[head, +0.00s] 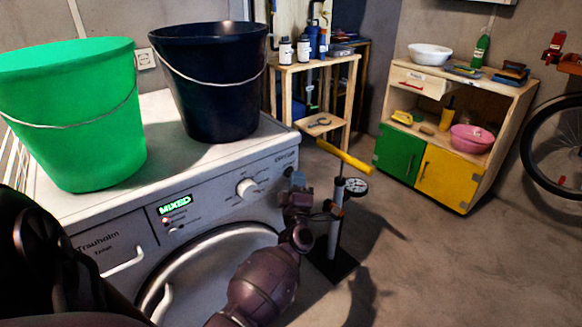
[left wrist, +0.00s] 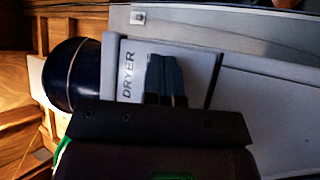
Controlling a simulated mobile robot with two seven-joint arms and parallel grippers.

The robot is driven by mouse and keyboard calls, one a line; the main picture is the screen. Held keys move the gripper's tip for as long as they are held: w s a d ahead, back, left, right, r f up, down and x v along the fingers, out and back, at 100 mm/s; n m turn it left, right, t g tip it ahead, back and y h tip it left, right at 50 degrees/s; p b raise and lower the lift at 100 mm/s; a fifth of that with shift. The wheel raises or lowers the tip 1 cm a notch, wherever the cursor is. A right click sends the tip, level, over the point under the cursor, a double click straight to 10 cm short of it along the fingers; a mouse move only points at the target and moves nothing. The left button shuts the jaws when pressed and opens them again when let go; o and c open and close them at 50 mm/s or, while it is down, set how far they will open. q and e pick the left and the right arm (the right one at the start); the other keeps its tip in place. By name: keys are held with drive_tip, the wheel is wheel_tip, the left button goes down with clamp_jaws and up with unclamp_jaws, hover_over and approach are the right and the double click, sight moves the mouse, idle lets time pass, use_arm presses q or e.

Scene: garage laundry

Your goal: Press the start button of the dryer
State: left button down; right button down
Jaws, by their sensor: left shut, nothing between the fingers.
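The white dryer (head: 215,206) stands at the left, with a lit "MIXED" display (head: 175,205) and a round knob (head: 247,188) on its front panel. My left gripper (head: 297,180) is at the right end of this panel, its fingers shut and empty. In the left wrist view the shut fingers (left wrist: 164,76) are in front of a light panel (left wrist: 128,85) marked "DRYER". They cover part of the panel, and I cannot tell whether they touch it. I cannot make out the start button; it may be behind the fingers. My right gripper is not in view.
A green bucket (head: 75,115) and a dark bucket (head: 210,80) stand on the dryer. A floor pump (head: 335,215) stands close beside my left gripper. A wooden shelf (head: 320,72) and a cabinet (head: 455,130) are farther back.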

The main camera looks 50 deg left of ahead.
use_arm(q)
drive_tip(key=shift+d, duration=0.1)
drive_tip(key=shift+s+d, duration=0.1)
drive_tip(key=shift+d, duration=0.6)
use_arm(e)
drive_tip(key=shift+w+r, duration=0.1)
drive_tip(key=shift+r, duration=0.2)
use_arm(q)
drive_tip(key=shift+d, duration=0.15)
drive_tip(key=d, duration=0.2)
drive_tip(key=d+p, duration=0.1)
drive_tip(key=d, duration=0.1)
drive_tip(key=shift+s+d, duration=0.2)
drive_tip(key=shift+d, duration=0.15)
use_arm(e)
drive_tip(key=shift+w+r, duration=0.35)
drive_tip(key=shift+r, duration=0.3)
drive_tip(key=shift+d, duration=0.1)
